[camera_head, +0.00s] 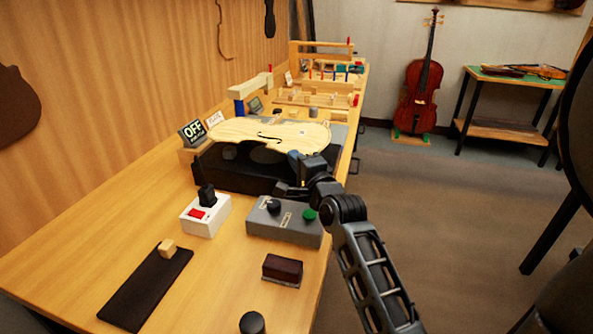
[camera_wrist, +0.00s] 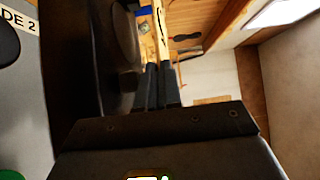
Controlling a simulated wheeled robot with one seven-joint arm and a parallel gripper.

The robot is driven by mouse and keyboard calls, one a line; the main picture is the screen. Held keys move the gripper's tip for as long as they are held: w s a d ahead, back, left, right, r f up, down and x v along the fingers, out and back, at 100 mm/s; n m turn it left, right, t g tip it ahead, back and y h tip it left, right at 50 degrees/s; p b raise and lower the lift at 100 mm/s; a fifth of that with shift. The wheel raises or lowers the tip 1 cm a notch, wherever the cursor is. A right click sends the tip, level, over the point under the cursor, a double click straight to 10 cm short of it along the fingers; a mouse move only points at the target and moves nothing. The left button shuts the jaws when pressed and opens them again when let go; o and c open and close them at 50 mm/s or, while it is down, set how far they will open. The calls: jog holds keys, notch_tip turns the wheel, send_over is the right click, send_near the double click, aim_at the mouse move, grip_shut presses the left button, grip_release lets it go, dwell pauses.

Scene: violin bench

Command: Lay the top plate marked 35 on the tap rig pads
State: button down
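The pale wooden top plate (camera_head: 250,130), violin-shaped with dark f-holes, lies flat over a black box-like rig (camera_head: 225,178). A small mark shows near its right end, too small to read. My gripper (camera_head: 297,158) is at the plate's near right edge. In the wrist view, my gripper's two dark fingers (camera_wrist: 161,68) are close together, with the plate's thin pale edge (camera_wrist: 160,32) between their tips. Dark round shapes show on the rig under the plate. The plate hides any pads, and I cannot tell whether it touches them.
A grey control box (camera_head: 285,222) with a green button and a white switch box (camera_head: 205,214) stand in front. An OFF sign (camera_head: 193,132) stands behind left. Wooden fixtures (camera_head: 315,95) fill the far bench. A dark strip (camera_head: 147,290) lies at the near left.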

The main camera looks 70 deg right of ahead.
jog(key=shift+f, duration=1.7)
jog(key=shift+f+b, duration=0.15)
jog(key=shift+b, duration=0.15)
jog(key=c, duration=1.3)
grip_release()
jog(key=b+v, duration=0.1)
jog(key=v, duration=1.1)
